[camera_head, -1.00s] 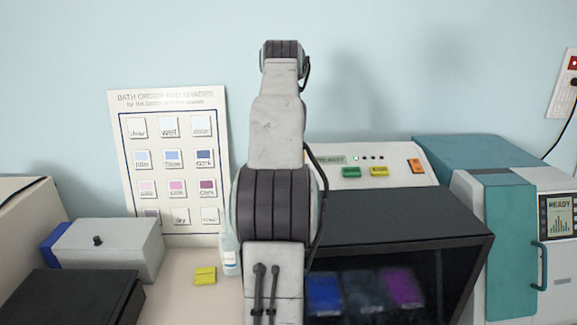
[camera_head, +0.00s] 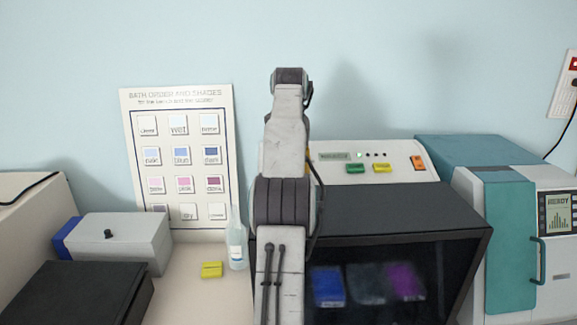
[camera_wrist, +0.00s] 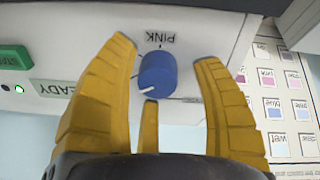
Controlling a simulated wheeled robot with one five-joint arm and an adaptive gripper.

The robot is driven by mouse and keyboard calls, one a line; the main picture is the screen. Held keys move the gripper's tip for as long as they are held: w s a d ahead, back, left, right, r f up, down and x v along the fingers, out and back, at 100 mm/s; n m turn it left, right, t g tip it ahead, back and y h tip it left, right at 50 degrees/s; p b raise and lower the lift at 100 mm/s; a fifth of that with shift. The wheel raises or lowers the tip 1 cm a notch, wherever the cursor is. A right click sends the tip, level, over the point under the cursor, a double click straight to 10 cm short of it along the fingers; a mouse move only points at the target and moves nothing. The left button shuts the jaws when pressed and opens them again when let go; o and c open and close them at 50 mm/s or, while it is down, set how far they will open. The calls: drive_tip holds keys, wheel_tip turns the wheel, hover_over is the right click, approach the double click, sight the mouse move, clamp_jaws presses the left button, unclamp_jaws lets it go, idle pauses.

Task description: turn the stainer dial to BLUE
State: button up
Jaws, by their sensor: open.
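The blue stainer dial (camera_wrist: 157,73) sits on the white panel in the wrist view. Its white pointer mark is at the lower left, away from the PINK label (camera_wrist: 160,38), which reads upside down above the dial. A BLUE label is not visible. My gripper (camera_wrist: 163,52) is open, with yellow fingers on either side of the dial and a third finger below it. I cannot tell whether any finger touches it. In the head view the stainer's panel (camera_head: 340,172) shows behind my arm. The arm hides the dial and nearly all of my gripper.
A green button (camera_head: 355,168), a yellow button (camera_head: 382,167) and an orange switch (camera_head: 418,162) are on the panel. A bottle (camera_head: 237,245) stands just left of my arm. A shade chart (camera_head: 180,150) leans on the wall. A teal machine (camera_head: 510,240) stands at right.

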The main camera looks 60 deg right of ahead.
drive_tip(key=shift+d+f, duration=0.1)
drive_tip(key=shift+f, duration=0.1)
drive_tip(key=c, duration=1.2)
